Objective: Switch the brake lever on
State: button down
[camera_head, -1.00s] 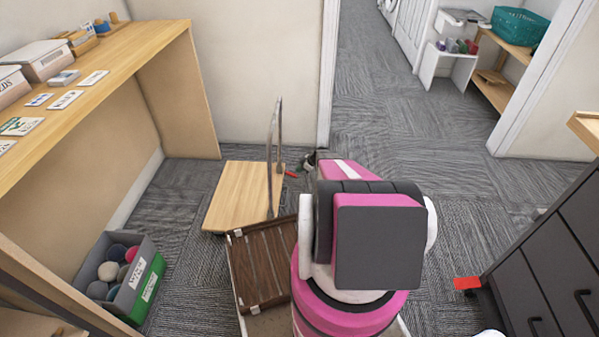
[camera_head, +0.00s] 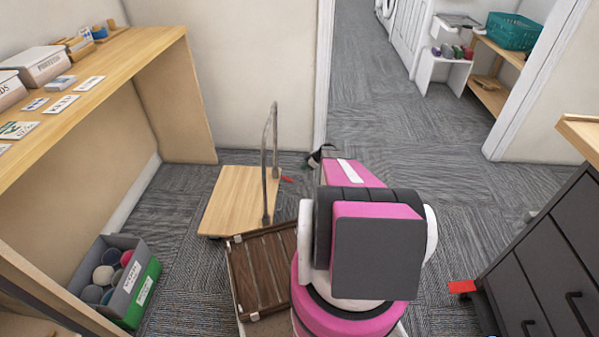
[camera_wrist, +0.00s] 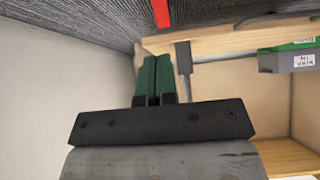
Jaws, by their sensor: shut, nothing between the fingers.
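The flat wooden cart (camera_head: 238,198) stands on the carpet with an upright metal handle (camera_head: 266,160) at its right edge. A small red lever (camera_head: 287,179) sticks out low on the cart's right side, taken to be the brake lever. It shows as a red strip (camera_wrist: 162,12) at the top of the wrist view, beyond my fingertips. My gripper (camera_head: 316,158) is low by the wall, to the right of the lever and apart from it. In the wrist view my green fingers (camera_wrist: 156,62) are shut and empty. The lever's mount cannot be made out.
A brown slatted crate (camera_head: 262,270) sits close in front of the cart, beside my base. A grey-green bin (camera_head: 130,285) stands under the wooden shelf (camera_head: 100,75) on the left. Dark drawers (camera_head: 545,270) stand at right. Carpet is open toward the doorway.

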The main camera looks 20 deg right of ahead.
jog(key=v, duration=0.5)
jog(key=shift+s+d+f, duration=0.2)
jog(key=shift+s+d, duration=0.1)
jog(key=shift+d, duration=0.25)
